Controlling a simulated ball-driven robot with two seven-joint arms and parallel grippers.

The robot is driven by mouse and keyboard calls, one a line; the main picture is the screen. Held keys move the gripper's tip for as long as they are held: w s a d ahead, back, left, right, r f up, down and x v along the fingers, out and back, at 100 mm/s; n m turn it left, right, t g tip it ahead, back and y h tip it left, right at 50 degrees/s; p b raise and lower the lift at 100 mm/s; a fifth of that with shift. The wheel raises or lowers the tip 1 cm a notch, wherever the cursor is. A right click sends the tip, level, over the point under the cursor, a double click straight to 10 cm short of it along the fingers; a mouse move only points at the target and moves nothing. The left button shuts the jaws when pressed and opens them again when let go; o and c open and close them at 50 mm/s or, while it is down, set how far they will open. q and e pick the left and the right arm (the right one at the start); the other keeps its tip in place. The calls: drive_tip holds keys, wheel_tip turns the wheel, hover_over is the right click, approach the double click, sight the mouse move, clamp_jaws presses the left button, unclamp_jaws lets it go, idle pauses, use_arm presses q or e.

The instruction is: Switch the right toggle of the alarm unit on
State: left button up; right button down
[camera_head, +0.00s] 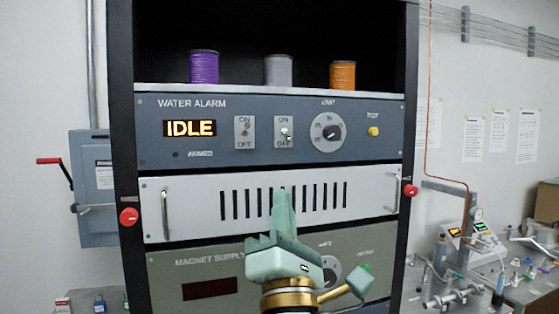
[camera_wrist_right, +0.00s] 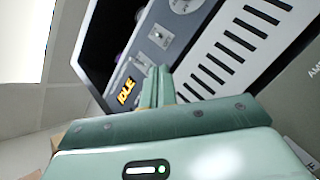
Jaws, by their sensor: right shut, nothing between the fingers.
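The alarm unit (camera_head: 220,148) is a grey-blue panel marked WATER ALARM, with a lit IDLE display (camera_head: 190,128). Its right toggle (camera_head: 284,132) sits on a pale plate marked ON above and OFF below; I cannot clearly tell which way its lever points. The left toggle (camera_head: 244,132) is beside it. In the wrist view the right toggle (camera_wrist_right: 160,38) shows above the fingertips. My right gripper (camera_head: 283,192) is pale green, shut and empty, pointing up in front of the slotted white panel, below the right toggle and apart from it. My left gripper is out of view.
A round knob (camera_head: 327,132) and a yellow button (camera_head: 374,132) are right of the toggles. Purple, grey and orange spools (camera_head: 342,75) stand above. The white panel has protruding handles (camera_head: 165,215) at its sides. A cluttered bench (camera_head: 520,290) is at right.

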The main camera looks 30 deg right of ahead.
sight(287, 137)
idle(0.3)
drive_tip(key=p+x, duration=0.4)
drive_tip(key=x, duration=0.5)
drive_tip(key=shift+w+d+r, duration=0.25)
drive_tip(key=shift+w+r, duration=0.05)
drive_tip(key=shift+w, duration=0.1)
